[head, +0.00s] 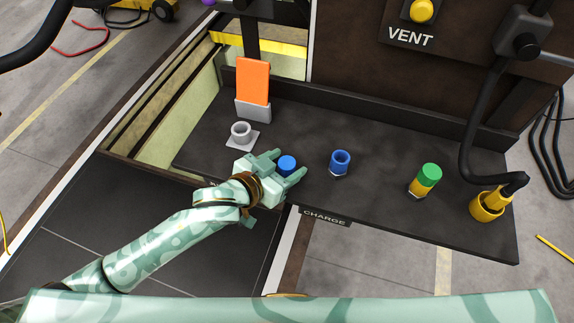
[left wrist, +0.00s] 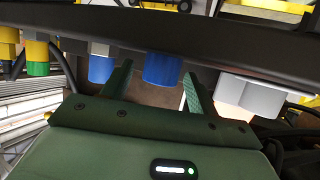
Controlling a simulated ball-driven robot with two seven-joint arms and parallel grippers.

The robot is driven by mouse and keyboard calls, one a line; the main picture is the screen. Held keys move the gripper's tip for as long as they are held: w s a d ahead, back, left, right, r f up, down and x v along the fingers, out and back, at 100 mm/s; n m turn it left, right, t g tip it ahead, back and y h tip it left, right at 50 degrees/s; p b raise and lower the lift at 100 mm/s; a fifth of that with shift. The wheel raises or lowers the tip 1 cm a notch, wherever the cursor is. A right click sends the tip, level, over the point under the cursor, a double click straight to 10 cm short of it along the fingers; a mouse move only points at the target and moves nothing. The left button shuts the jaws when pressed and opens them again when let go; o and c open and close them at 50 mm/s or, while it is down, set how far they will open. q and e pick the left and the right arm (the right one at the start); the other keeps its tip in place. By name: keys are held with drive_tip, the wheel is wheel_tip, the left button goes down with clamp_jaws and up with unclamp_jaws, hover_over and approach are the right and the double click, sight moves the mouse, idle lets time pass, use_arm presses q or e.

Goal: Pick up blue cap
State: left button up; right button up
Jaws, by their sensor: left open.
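The blue cap (head: 287,166) is on the dark shelf, between the two fingertips of my left gripper (head: 290,163). The left gripper is open, one finger on each side of the cap. In the left wrist view the blue cap (left wrist: 162,68) shows between the spread fingers (left wrist: 157,82). I cannot tell whether either finger touches it. What lies under the cap is hidden by the gripper. My right gripper is not in view.
An open blue fitting (head: 340,162) stands right of the cap and a grey fitting (head: 241,135) left of it. Further right are a green cap (head: 431,175) and a yellow fitting (head: 488,204) with a black hose. An orange card (head: 252,82) stands behind. The shelf (head: 385,205) has bare room between fittings.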

use_arm(q)
drive_tip(key=shift+w+d+f, duration=0.25)
drive_tip(key=shift+w+d, duration=0.15)
drive_tip(key=shift+w, duration=0.05)
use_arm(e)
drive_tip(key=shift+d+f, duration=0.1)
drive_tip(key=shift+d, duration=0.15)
use_arm(q)
drive_tip(key=shift+a, duration=0.1)
drive_tip(key=shift+c, duration=0.3)
drive_tip(key=c, duration=1)
drive_tip(key=shift+r, duration=0.15)
